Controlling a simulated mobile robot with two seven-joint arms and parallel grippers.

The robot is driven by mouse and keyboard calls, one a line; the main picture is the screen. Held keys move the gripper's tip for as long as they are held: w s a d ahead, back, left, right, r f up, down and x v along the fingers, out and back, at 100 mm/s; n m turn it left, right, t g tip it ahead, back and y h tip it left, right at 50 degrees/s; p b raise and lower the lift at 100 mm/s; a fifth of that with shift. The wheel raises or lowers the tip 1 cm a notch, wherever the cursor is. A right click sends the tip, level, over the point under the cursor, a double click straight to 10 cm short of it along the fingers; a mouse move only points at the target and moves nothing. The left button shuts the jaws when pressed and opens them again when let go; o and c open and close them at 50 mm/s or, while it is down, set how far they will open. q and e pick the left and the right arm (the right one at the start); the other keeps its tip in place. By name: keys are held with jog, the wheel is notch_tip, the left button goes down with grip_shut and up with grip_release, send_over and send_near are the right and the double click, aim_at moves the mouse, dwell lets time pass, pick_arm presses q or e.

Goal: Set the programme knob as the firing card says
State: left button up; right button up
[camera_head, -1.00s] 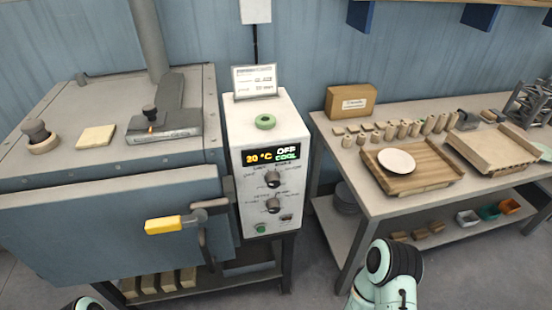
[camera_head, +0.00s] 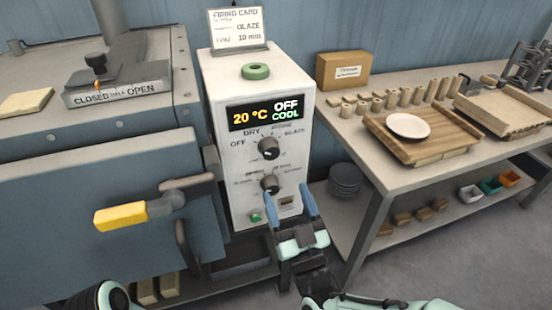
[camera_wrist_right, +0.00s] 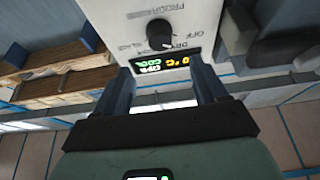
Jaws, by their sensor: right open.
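The programme knob (camera_head: 268,148) is the upper black knob on the white control box (camera_head: 220,165); OFF, DRY and GLAZE show around it, and its pointer direction is unclear. It also shows in the right wrist view (camera_wrist_right: 160,33). The display (camera_head: 264,114) reads 20 °C, OFF, COOL. The firing card (camera_head: 238,28) stands on the box and reads GLAZE and what looks like 10 min. My right gripper (camera_head: 289,205) is open and empty, below the programme knob in the head view and near the lower knob (camera_head: 270,184). My left gripper is out of view.
The blue kiln door (camera_head: 90,190) with a yellow handle (camera_head: 120,216) lies left of the box. To the right, a worktable (camera_head: 400,180) holds a wooden tray and a white plate (camera_head: 408,126).

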aim_at(272, 156)
jog(key=x, duration=1)
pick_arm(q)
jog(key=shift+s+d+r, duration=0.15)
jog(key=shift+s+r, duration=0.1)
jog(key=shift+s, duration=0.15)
pick_arm(e)
jog(key=c, duration=1)
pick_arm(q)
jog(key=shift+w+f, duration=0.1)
pick_arm(e)
jog(key=shift+f, duration=0.1)
